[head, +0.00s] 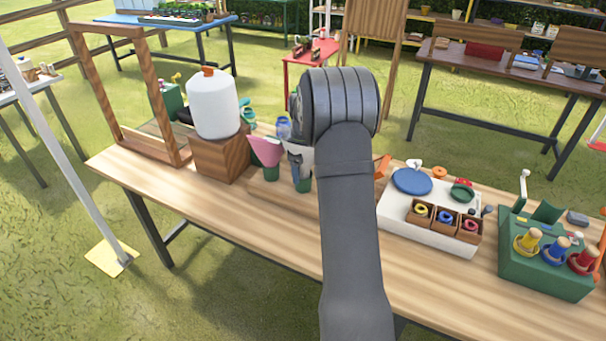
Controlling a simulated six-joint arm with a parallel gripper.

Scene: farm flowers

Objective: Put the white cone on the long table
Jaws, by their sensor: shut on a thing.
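A white cone (308,158) shows only in part, behind my arm and beside my gripper (298,172). My gripper is mostly hidden by my own wrist; its visible part is shut on the cone, just above or at a green holder (304,185). I cannot tell whether the cone is clear of that holder. A pink cone (265,150) stands to the left in another green holder (271,173). A long light-wood table (250,215) runs across the front beneath these things. A long brown table (440,58) stands at the back right.
A white jug (212,105) on a wooden block (220,153) and a wooden frame (110,100) stand left. A white tray (430,228) with a blue disc and small boxes, and a green stand (545,262), stand right. The near table's front left strip is bare.

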